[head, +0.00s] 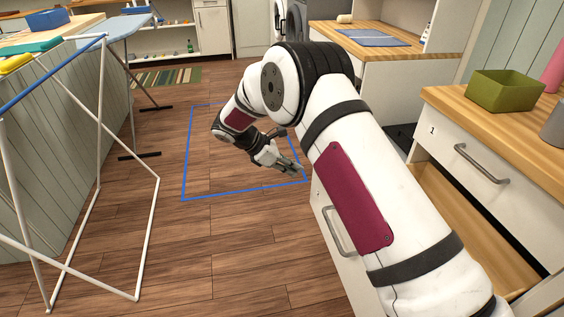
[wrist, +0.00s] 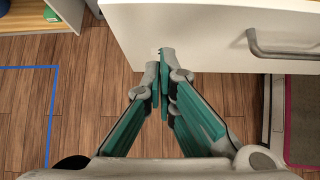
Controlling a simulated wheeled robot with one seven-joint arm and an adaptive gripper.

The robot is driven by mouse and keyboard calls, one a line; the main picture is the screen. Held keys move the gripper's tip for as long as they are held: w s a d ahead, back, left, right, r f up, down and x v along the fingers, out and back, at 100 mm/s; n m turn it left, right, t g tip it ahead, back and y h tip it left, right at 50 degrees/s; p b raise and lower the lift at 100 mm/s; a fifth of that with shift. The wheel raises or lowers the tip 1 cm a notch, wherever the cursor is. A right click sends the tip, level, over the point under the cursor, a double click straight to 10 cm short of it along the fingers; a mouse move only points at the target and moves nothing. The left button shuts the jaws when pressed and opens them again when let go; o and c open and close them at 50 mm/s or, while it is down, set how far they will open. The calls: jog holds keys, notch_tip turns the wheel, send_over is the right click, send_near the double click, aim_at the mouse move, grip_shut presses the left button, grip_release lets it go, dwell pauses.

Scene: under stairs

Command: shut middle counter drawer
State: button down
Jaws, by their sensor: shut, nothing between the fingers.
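The middle counter drawer is pulled well out below the closed top drawer marked 1 (head: 478,172); its bare wooden inside (head: 446,205) shows in the head view. Its white front (head: 335,250) has a grey bar handle (head: 340,230); my arm hides part of the drawer. My gripper (head: 297,169) is shut and empty just beyond the drawer front's far top corner. In the wrist view, the shut fingertips (wrist: 165,70) overlap the lower left part of the white drawer front (wrist: 195,30), left of its handle (wrist: 280,45). I cannot tell whether they touch it.
A green box (head: 500,90) and a grey cup (head: 554,125) stand on the wooden counter at right. A white drying rack (head: 101,130) and an ironing board (head: 130,25) stand at left. The wooden floor (head: 210,230) between is clear, with a blue outline (head: 184,160).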

jog(key=d, duration=0.1)
jog(key=d+f, duration=0.1)
jog(key=d, duration=0.1)
jog(key=w+d, duration=0.1)
jog(key=d, duration=0.1)
jog(key=shift+d+f+b, duration=0.15)
jog(key=shift+b, duration=0.15)
jog(key=shift+d, duration=0.1)
jog(key=w+d, duration=0.3)
jog(key=d, duration=1.5)
jog(key=w+d+b, duration=0.1)
jog(key=w+d, duration=0.2)
jog(key=d, duration=1.6)
jog(key=shift+d, duration=0.2)
jog(key=s+a+r+p, duration=0.1)
jog(key=a+r+p, duration=0.1)
jog(key=a+r, duration=0.5)
jog(key=a, duration=0.4)
jog(key=shift+s+a+p, duration=0.3)
jog(key=shift+s, duration=0.05)
